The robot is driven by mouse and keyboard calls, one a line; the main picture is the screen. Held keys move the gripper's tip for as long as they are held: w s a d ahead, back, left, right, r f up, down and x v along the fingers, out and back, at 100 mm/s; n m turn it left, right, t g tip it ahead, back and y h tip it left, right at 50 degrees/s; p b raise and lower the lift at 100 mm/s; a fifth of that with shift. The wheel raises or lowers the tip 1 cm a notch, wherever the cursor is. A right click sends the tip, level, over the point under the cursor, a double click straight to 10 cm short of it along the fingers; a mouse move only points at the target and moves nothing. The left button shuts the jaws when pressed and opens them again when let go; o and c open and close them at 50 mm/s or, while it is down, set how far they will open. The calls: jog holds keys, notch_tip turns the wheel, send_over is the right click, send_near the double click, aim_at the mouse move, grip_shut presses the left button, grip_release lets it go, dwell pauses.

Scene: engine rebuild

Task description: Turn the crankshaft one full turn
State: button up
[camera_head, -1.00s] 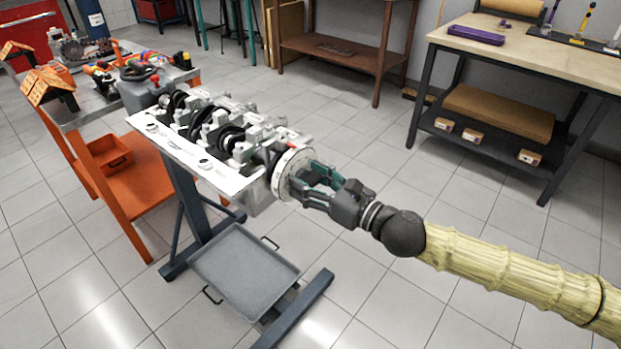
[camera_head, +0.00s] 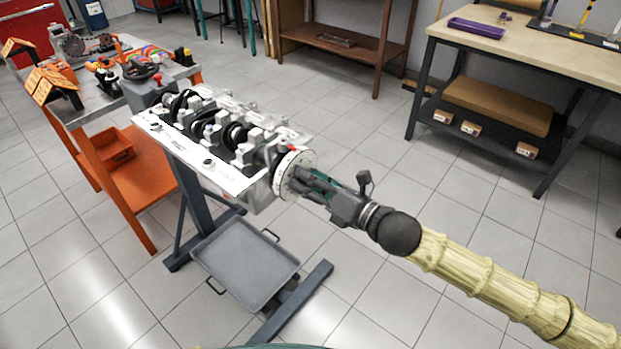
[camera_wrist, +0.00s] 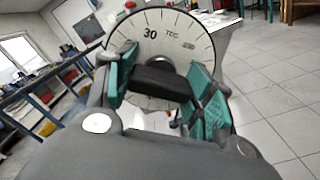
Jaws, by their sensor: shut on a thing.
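The crankshaft (camera_head: 233,135) lies in the open engine block (camera_head: 262,187) on a dark stand. A white round disc with degree marks (camera_head: 294,174) sits at the block's near end. In the wrist view the disc (camera_wrist: 195,50) fills the upper middle, with "30" and "TDC" readable and the picture tilted. My gripper (camera_head: 310,185) reaches the disc's face from the right. In the wrist view its green-padded fingers (camera_wrist: 160,85) stand either side of a dark bar-like part (camera_wrist: 160,82) at the disc's centre, and are shut on it. The exact contact is partly hidden.
A grey drip tray (camera_head: 245,262) lies under the block, by the stand's foot (camera_head: 300,300). An orange cart (camera_head: 135,190) with tools and parts stands at the left. A workbench (camera_head: 540,60) is at the right back. The floor between is clear.

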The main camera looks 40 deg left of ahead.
dwell(0.4)
jog(key=o, duration=1)
jog(key=shift+o, duration=0.2)
jog(key=shift+d, duration=0.1)
jog(key=d, duration=1.1)
jog(key=shift+s+d, duration=0.4)
jog(key=shift+s, duration=0.05)
